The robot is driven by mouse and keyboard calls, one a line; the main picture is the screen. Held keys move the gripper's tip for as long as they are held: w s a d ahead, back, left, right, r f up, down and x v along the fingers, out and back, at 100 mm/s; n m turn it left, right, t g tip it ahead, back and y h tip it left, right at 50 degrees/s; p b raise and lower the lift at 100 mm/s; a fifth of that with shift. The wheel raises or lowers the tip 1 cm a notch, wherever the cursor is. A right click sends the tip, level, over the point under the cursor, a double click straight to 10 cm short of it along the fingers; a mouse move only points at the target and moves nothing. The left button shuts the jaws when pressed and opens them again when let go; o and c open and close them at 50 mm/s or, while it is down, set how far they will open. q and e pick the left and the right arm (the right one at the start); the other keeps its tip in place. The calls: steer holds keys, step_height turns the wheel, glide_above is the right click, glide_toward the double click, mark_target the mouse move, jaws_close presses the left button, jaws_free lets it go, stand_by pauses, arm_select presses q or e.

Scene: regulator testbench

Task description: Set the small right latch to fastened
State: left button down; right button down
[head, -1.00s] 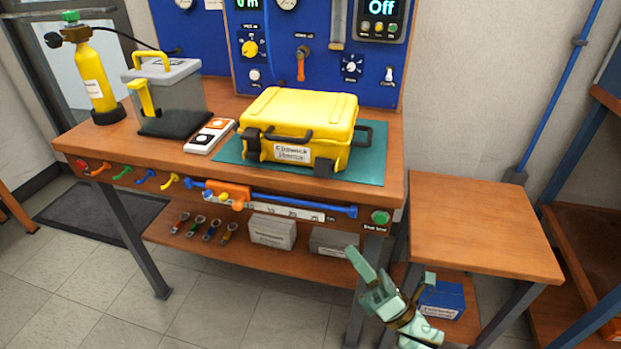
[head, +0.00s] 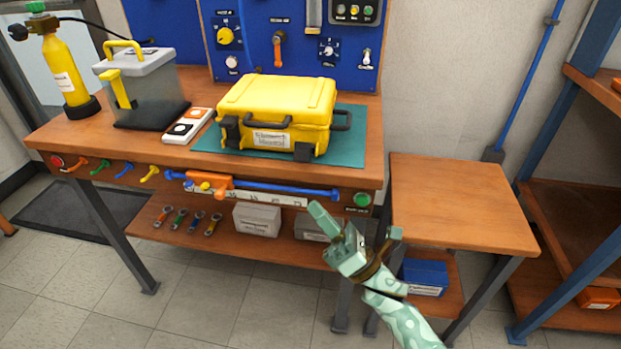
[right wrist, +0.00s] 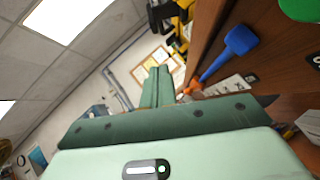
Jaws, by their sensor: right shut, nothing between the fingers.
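The yellow case (head: 280,98) stands shut on the bench, its labelled front facing me. The small right latch (head: 303,152) is a dark piece low on the case's front right. It sits lower than the dark left latch (head: 229,132); I cannot tell for sure whether it is fastened. My right gripper (head: 317,208), pale green, is shut and empty, in front of and below the bench edge, apart from the case. Its closed fingers (right wrist: 158,88) also show in the right wrist view, with part of the case at the top. My left gripper is not in view.
A blue-handled slider (head: 290,190) and a green button (head: 362,199) line the bench's front edge near my gripper. A lower side table (head: 455,200) stands bare at right. A grey box (head: 145,85) and a remote-like block (head: 187,126) stand left of the case.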

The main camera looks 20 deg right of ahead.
mark_target(305, 151)
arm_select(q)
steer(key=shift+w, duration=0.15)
arm_select(e)
steer(key=w+r, duration=0.2)
steer(key=r, duration=0.1)
steer(key=w+r, duration=0.2)
steer(key=shift+a+r, duration=0.1)
steer(key=shift+r, duration=0.15)
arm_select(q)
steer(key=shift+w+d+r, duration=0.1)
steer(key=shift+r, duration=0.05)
